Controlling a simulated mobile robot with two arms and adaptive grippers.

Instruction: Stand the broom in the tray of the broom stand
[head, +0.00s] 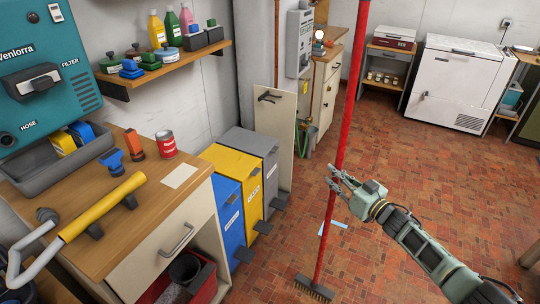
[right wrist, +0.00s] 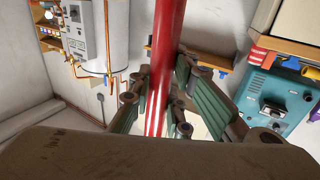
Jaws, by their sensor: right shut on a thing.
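The broom has a long red handle (head: 348,100) and a dark brush head (head: 314,289) at or just above the tiled floor. It is nearly upright, its top leaning right and leaving the picture. My right gripper (head: 341,183) is shut on the handle; the handle (right wrist: 163,60) also runs between its fingers (right wrist: 160,105) in the right wrist view. A cream upright panel (head: 273,140) with a dark clip stands by the wall, left of the broom and apart from it; it looks like the broom stand. Its tray is not clearly visible. My left gripper is not in view.
Blue, yellow and grey bins (head: 238,165) stand in front of the panel, with pedals jutting out. A wooden cabinet (head: 130,222) is at the left. A pale blue flat thing (head: 333,228) lies behind the broom. The floor (head: 400,150) toward the white freezer (head: 455,85) is clear.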

